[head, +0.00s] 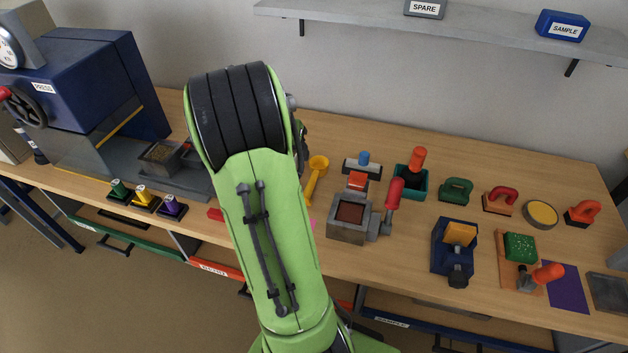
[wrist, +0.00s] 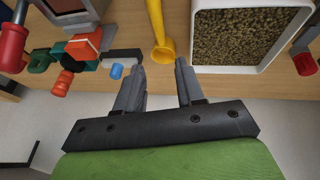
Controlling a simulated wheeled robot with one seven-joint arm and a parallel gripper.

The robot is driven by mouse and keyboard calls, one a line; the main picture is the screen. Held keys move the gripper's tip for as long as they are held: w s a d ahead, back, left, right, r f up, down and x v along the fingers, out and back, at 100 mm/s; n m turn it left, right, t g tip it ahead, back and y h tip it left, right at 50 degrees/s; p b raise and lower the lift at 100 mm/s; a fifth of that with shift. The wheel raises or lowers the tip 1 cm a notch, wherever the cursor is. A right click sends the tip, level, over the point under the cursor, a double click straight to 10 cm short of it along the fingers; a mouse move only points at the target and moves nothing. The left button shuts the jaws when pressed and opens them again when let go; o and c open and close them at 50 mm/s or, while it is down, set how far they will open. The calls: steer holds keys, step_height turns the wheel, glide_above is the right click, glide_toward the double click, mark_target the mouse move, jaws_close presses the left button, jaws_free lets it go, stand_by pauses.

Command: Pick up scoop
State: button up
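The yellow scoop (head: 317,172) lies on the wooden table just right of my arm in the head view, its bowl end toward the back and its lower part partly hidden by the arm. In the wrist view the scoop (wrist: 158,35) runs down from the top edge, and its wider end lies just beyond the gap between my fingertips. My gripper (wrist: 160,70) is open, with nothing held between its two fingers. My arm hides most of the gripper in the head view.
A white-walled bin of brown granules (wrist: 196,68) is close to the right finger in the wrist view. A grey box with a red handle (head: 348,232), a teal holder (head: 411,182) and a blue-knobbed block (head: 362,167) stand right of the scoop.

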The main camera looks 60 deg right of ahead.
steer(key=b, duration=0.3)
glide_toward(312, 178)
steer(key=x, duration=0.5)
steer(key=shift+w+d+f, duration=0.1)
steer(key=shift+w+d, duration=0.05)
steer(key=b+x, duration=0.1)
steer(key=x, duration=0.4)
steer(key=shift+a, duration=0.2)
steer(key=shift+c, duration=0.2)
jaws_close()
